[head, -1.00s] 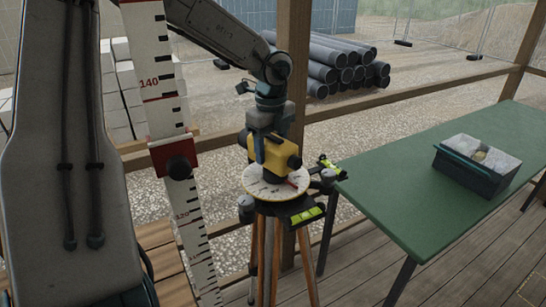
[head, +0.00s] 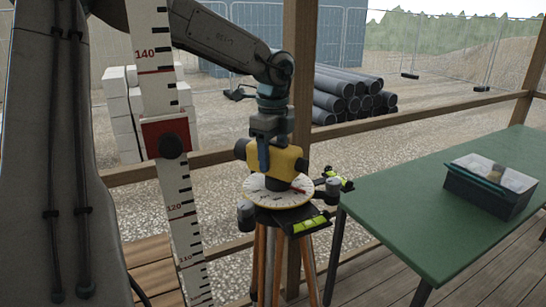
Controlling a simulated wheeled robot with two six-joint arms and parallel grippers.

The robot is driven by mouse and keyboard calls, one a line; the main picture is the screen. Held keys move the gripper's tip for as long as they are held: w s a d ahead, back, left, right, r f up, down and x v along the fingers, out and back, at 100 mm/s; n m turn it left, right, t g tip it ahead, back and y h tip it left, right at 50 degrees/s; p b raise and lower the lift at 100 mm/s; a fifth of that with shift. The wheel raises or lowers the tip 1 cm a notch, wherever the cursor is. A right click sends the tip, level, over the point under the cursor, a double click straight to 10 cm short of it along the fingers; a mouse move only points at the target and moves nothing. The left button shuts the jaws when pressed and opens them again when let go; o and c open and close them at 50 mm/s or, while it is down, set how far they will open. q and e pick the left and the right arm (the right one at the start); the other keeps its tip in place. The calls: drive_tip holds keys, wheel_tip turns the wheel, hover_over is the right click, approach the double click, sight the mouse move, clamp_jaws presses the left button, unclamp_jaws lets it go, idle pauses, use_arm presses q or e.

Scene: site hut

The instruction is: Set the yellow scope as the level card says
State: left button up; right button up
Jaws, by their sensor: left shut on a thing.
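The yellow scope (head: 288,160) sits on a round white dial (head: 265,196) with dark marks, on top of a wooden-legged tripod (head: 268,262). My left gripper (head: 264,152) comes down from above and is shut on the scope's body, one blue finger showing on the near side. The scope lies roughly crosswise in the view, with dark ends at left and right. A yellow-green level vial (head: 310,223) is on the front of the tripod head, and another vial (head: 336,179) is at its right. No level card is readable. My right gripper is out of view.
A measuring staff (head: 178,200) with a red slider (head: 153,138) stands left of the tripod. A green table (head: 400,210) at right bears a dark box (head: 488,190) with a pale top. A wooden rail and post stand behind the tripod; pipes (head: 345,95) lie outside.

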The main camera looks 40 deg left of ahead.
use_arm(q)
drive_tip(key=o, duration=1.4)
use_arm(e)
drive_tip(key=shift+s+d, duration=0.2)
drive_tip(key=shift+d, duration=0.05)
use_arm(q)
drive_tip(key=shift+r, duration=0.15)
drive_tip(key=shift+r, duration=0.35)
wheel_tip(320, 180, up, 5)
drive_tip(key=shift+r, duration=0.15)
drive_tip(key=shift+d+r+p, duration=0.1)
drive_tip(key=shift+r+p, duration=0.75)
wheel_tip(320, 180, up, 3)
drive_tip(key=p, duration=0.3)
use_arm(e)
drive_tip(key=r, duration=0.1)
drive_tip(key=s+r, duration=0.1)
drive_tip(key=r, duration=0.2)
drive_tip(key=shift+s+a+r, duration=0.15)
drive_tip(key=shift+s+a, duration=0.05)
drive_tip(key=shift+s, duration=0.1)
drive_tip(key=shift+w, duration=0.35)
